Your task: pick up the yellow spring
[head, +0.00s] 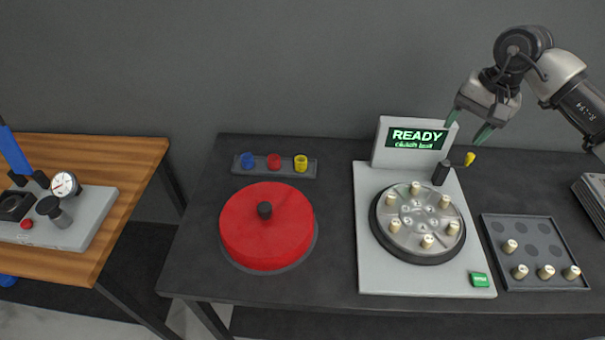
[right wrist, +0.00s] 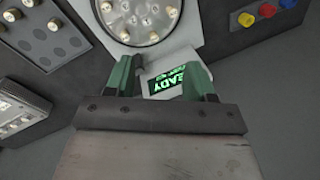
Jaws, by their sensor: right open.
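The yellow spring (head: 301,163) stands at the right end of a small dark rack (head: 313,172), beside a red piece (head: 274,161) and a blue piece (head: 248,160). It also shows at the upper right of the right wrist view (right wrist: 246,19). My right gripper (head: 467,127) is open and empty, with green fingers, in the air near the READY display, well right of the spring. In the right wrist view its fingers (right wrist: 161,73) are spread, with the display seen between them. My left gripper is not in view.
A READY display (head: 417,141) stands behind a round roller plate (head: 418,220). A yellow-tipped lever (head: 469,159) is beside it. A red lid (head: 266,227) lies in front of the rack. A tray with several rollers (head: 536,254) is at right. A wooden table (head: 120,150) is at left.

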